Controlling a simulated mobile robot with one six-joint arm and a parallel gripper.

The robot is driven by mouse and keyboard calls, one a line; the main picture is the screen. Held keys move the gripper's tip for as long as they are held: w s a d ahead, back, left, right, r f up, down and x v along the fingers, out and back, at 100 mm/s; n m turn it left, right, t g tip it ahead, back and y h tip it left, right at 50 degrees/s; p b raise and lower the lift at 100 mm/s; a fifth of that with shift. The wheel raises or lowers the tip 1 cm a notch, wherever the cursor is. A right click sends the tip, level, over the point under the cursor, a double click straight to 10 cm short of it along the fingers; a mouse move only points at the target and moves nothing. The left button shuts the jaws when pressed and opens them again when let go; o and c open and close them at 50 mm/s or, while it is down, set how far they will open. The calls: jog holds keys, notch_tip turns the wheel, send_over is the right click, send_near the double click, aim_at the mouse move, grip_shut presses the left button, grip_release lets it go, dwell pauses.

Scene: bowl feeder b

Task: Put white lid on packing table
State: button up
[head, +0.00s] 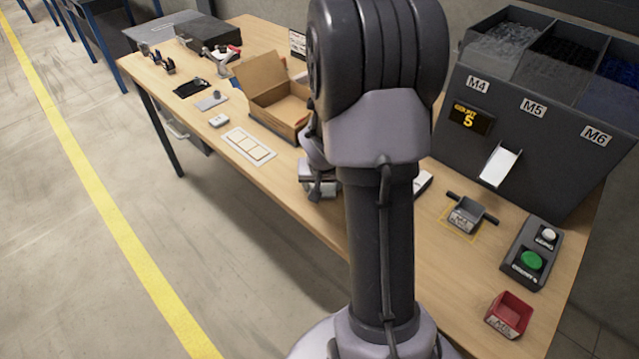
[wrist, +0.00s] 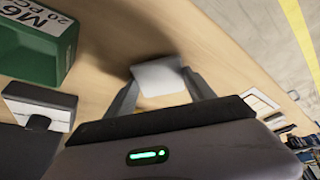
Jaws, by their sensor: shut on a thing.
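The white lid (wrist: 158,77) shows in the wrist view between the two fingers of my gripper (wrist: 162,88), which is shut on it. The packing table (head: 245,170) has a light wooden top, which shows behind the lid in the wrist view. In the head view my gripper (head: 318,188) is low over the table's front part, mostly hidden by my own arm, and the lid cannot be made out clearly there. I cannot tell whether the lid touches the table.
A green bin marked M6 (wrist: 32,45) stands close by in the wrist view. An open cardboard box (head: 268,92) and a white card with squares (head: 249,147) are left of my arm. The feeder (head: 530,130), grey tray (head: 465,215), button box (head: 533,252) and red bin (head: 509,314) are right.

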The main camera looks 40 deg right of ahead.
jog(key=shift+s, duration=0.15)
jog(key=shift+f, duration=0.1)
jog(key=o, duration=1.3)
